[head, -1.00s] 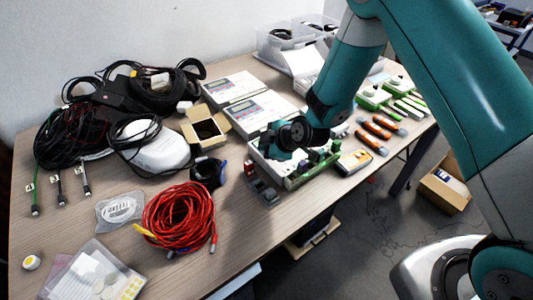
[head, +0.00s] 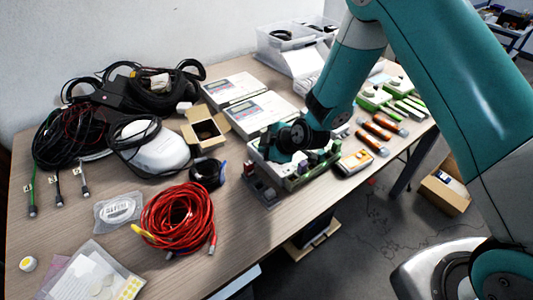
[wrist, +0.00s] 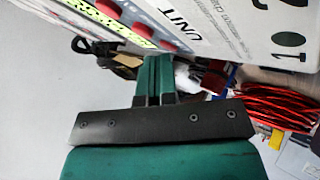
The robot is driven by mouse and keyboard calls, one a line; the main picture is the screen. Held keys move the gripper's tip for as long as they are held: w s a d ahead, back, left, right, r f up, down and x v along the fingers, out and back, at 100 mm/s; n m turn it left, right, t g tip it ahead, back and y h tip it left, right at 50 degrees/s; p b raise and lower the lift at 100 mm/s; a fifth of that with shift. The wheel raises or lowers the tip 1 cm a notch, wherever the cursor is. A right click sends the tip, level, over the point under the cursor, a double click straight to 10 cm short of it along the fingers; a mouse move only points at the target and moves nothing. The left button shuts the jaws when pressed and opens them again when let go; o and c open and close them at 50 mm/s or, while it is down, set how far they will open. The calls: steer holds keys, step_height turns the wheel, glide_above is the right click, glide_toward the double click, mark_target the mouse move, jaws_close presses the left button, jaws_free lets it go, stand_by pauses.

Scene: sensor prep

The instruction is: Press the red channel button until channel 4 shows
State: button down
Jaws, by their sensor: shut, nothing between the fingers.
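In the wrist view, a white device face (wrist: 205,20) fills the top, tilted, with large "UNIT" lettering and a "1" and a dark dot at the right. Several red round buttons sit on it, one (wrist: 164,43) close to my fingertips, and a yellow-green label (wrist: 128,33) lies beside them. My gripper (wrist: 154,62) is shut and empty, its tips just below that face; I cannot tell whether they touch it. No channel number is readable. In the head view, my arm's end covers part of a white and green unit (head: 306,167).
A red cable coil (head: 177,218) lies left of the unit, with a small open box (head: 206,132) behind it. Two white meters (head: 262,112) stand at the back. Orange-handled tools (head: 372,140) lie to the right. Bare tabletop (head: 240,225) shows in front.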

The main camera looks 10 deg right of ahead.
stand_by(0.3)
steer(key=shift+r+p, duration=0.4)
steer(key=shift+r, duration=0.35)
steer(key=shift+r, duration=0.1)
steer(key=shift+r+p, duration=1.45)
steer(key=shift+r, duration=0.95)
